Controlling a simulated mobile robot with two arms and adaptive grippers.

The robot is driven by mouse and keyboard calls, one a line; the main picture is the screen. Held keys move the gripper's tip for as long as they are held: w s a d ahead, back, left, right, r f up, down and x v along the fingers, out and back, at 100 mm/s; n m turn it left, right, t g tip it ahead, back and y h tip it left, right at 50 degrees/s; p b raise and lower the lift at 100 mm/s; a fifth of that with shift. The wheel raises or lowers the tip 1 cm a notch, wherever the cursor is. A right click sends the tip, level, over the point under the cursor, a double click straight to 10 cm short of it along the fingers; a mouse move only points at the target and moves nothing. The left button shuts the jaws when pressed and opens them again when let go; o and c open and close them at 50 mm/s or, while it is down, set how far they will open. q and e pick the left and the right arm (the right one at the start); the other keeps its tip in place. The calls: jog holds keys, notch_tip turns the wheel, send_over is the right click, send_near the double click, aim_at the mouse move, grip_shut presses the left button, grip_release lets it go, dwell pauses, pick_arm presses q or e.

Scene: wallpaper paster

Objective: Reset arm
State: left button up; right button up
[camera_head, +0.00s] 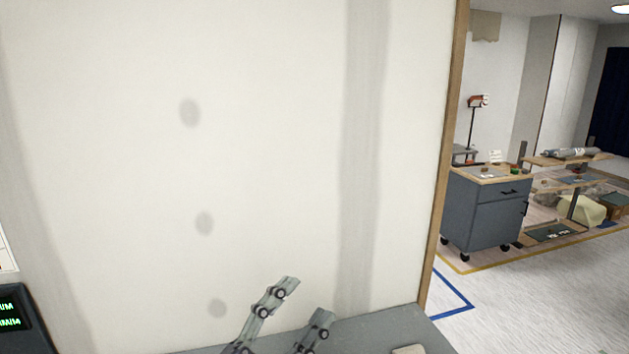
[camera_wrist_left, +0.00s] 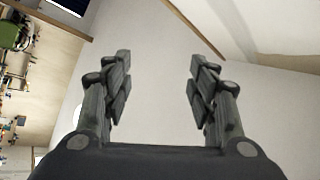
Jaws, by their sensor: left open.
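My left gripper (camera_head: 305,302) shows at the bottom of the head view, in front of a pale wall panel and above a grey surface. Its two fingers stand apart with nothing between them. In the left wrist view the left gripper (camera_wrist_left: 160,85) is also open and empty, with a plain pale surface beyond the fingers. My right gripper is in neither view.
The pale panel (camera_head: 270,150) has several grey spots and a wooden edge (camera_head: 445,150). A grey ledge (camera_head: 385,328) runs below it. A dark display (camera_head: 15,318) is at lower left. A grey wheeled cabinet (camera_head: 485,212) stands at right, with open floor (camera_head: 540,305) in front.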

pick_arm(q)
jog(key=w+a+f+n+t+y, duration=0.3)
jog(key=a+f+n+y, duration=0.5)
jog(key=a+n+y, duration=0.45)
jog(key=s+a+f+n+g+y, duration=0.2)
jog(key=s+a+f+g, duration=0.15)
jog(key=f, duration=0.35)
jog(key=s+a+f+n+g+y, duration=0.2)
jog(key=a+f+n+g+y, duration=0.15)
jog(key=f, duration=0.35)
jog(key=s+d+f+g+h, duration=0.1)
jog(key=s+f+g, duration=0.45)
jog(key=s, duration=0.45)
jog(key=s+f+g+h, duration=0.1)
jog(key=s+f+g, duration=0.3)
jog(key=s+f, duration=0.45)
jog(key=s+f+g+b, duration=0.25)
jog(key=f+b, duration=0.35)
jog(key=f, duration=2.5)
jog(key=s+a+f+b, duration=0.1)
jog(key=s+f+b, duration=0.1)
jog(key=s+f, duration=0.6)
jog(key=s+a+f+m+b, duration=0.1)
jog(key=s+f+b, duration=0.1)
jog(key=s+f, duration=0.7)
notch_tip(320, 180, down, 3)
jog(key=shift+s+a, duration=0.15)
jog(key=shift+a, duration=0.2)
